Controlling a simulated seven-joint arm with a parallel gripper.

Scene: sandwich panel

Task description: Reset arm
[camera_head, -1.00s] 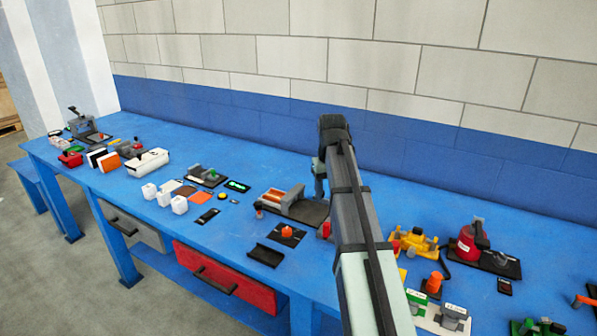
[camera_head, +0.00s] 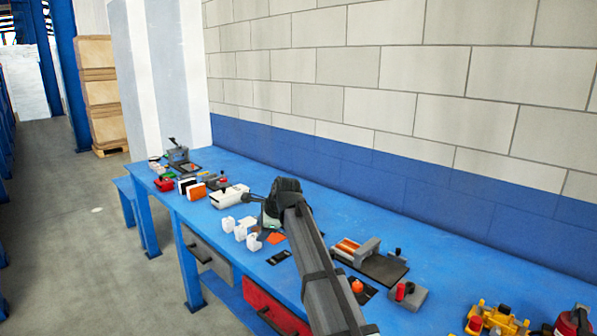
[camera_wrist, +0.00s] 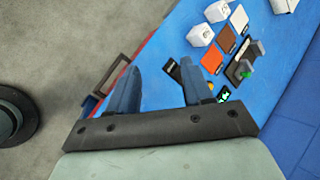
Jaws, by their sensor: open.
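My gripper (camera_wrist: 159,72) is in the wrist view, its two blue-grey fingers spread apart with nothing between them. It hangs above the front edge of the blue workbench (camera_wrist: 160,35). In the head view my arm reaches over the bench (camera_head: 430,225), and its end is near the small white containers (camera_head: 244,229). My fingertips are not clear in that view. In the wrist view, white containers (camera_wrist: 200,34), an orange slab (camera_wrist: 212,61) and a brown slab (camera_wrist: 226,38) lie to the right of the fingers. A small black piece lies near the right finger.
In the head view, a fixture with an orange insert (camera_head: 347,246) and a dark plate lie right of my arm. A red drawer (camera_head: 262,301) and a grey drawer (camera_head: 203,252) are under the bench. A tiled wall (camera_head: 400,70) runs behind. The back strip of bench is fairly clear.

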